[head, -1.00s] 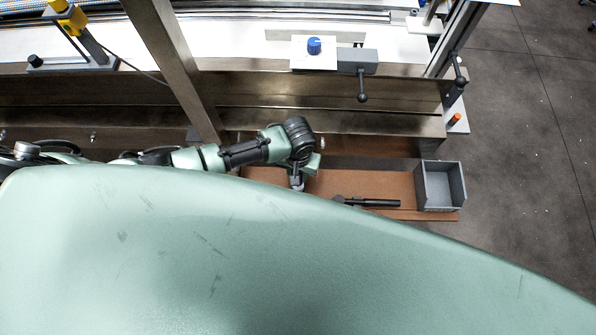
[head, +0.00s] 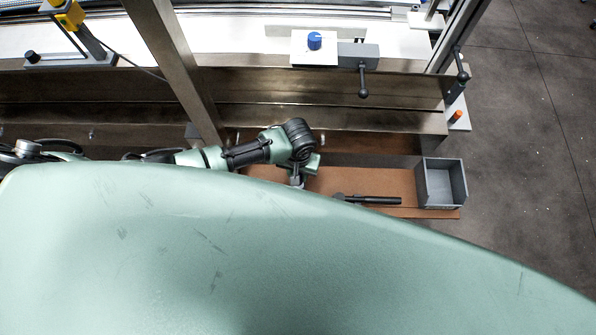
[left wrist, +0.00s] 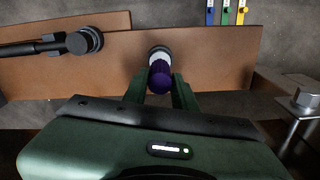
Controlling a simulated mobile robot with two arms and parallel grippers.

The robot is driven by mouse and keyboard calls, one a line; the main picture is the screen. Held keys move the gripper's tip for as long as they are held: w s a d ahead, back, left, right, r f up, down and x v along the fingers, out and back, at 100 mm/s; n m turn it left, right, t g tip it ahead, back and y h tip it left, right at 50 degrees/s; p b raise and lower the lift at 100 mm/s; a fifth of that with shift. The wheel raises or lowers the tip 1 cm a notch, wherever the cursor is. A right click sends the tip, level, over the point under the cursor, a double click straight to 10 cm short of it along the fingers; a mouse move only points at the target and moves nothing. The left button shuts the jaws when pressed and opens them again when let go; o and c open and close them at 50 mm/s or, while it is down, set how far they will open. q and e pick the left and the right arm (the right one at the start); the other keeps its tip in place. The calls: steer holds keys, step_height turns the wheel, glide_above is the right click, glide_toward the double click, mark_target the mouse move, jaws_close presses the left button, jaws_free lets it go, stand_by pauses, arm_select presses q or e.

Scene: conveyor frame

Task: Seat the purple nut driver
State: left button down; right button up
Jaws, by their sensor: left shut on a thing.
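The purple nut driver (left wrist: 160,78) is between the fingers of my left gripper (left wrist: 160,95) in the left wrist view, its purple handle towards the camera. A pale grey ring and a dark round part (left wrist: 159,52) show at its far end, over the brown board (left wrist: 210,50). I cannot tell whether the driver touches the board or sits in anything. In the head view my left gripper (head: 297,182) points down over the brown board (head: 385,182); my green body hides its tips and the driver. My right gripper is not in view.
A black-handled tool (head: 370,200) lies on the board, left of an empty grey bin (head: 441,184). Blue, green and yellow strips (left wrist: 226,14) show beyond the board. A metal bolt head (left wrist: 307,98) stands at right. The steel conveyor frame (head: 330,118) runs behind my arm.

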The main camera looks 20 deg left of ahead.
arm_select(q)
steer(key=shift+f, duration=0.4)
steer(key=c, duration=1.1)
jaws_free()
steer(key=shift+o, duration=0.2)
step_height(320, 180, up, 8)
steer(key=shift+f, duration=0.1)
steer(key=shift+s, duration=0.1)
